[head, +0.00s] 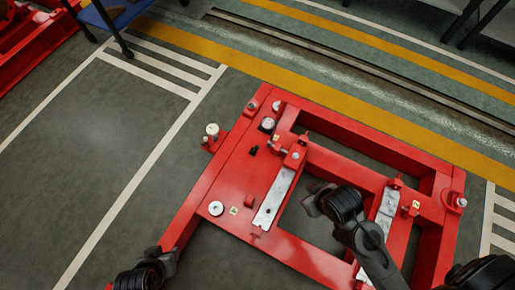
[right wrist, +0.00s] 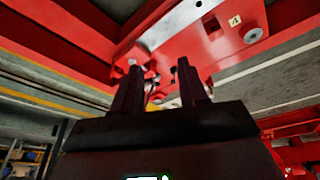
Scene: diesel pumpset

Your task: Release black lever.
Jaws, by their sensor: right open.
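A red pumpset frame (head: 228,178) lies across the middle and right of the head view. A small black part (head: 253,150) sits on its left plate; I cannot tell whether this is the black lever. My right gripper (head: 314,204) is over the frame's opening, beside a pale metal strip (head: 272,198). In the right wrist view its two fingers (right wrist: 159,76) stand apart below red beams. Small thin parts show between the fingers, too dark to identify. My left gripper (head: 168,259) is at the bottom left, by the frame's lower left end; its fingers are unclear.
A second pale metal strip (head: 386,211) lies on the frame's right part. Round metal fittings (head: 216,208) and small red brackets (head: 296,155) stick up from the frame. Clear green floor (head: 70,130) with white lines lies to the left. Another red structure (head: 28,55) stands at the top left.

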